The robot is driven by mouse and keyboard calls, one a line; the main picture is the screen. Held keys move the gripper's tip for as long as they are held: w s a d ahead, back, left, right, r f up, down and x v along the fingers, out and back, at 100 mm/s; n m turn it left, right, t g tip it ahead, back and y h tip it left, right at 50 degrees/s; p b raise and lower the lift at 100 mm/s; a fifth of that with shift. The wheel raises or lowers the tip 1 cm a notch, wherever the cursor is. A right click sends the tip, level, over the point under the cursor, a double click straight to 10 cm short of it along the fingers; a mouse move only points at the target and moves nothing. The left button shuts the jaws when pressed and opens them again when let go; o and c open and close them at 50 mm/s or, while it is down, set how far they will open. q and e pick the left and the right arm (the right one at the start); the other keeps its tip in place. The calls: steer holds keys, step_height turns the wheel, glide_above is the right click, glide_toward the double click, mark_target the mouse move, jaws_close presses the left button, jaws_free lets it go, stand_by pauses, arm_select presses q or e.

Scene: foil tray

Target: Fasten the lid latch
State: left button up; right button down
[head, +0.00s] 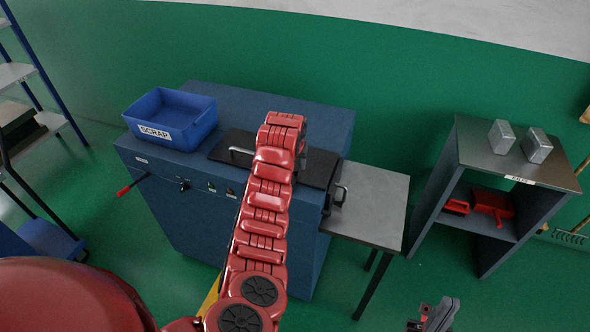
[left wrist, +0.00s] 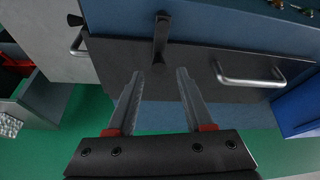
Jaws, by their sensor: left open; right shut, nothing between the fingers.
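A dark lid (head: 318,166) lies on top of the blue machine (head: 160,170). In the left wrist view the lid (left wrist: 110,60) shows close up, with a black latch lever (left wrist: 160,42) at its edge. My left gripper (left wrist: 158,74) is open and empty over the lid. Its fingertips lie just short of the lever's end, one to each side in the picture; I see no contact. In the head view my left arm hides this gripper and the lever. My right gripper (head: 424,318) is at the bottom right, shut and empty, away from the machine.
A metal bar handle (left wrist: 250,78) stands on the lid beside the lever. A blue scrap bin (head: 170,115) sits on the machine. A grey side table (head: 375,200) adjoins it. A shelf (head: 470,150) with two metal blocks stands to the right, with open floor between.

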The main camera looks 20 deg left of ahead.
arm_select(q)
steer(key=b+v, duration=0.3)
steer(key=v, duration=0.4)
step_height(320, 180, up, 5)
steer(key=p, duration=0.1)
glide_above(293, 185)
steer(key=s, duration=0.2)
steer(key=shift+w+d, duration=0.1)
steer(key=shift+w, duration=0.05)
steer(key=shift+w+f, duration=0.1)
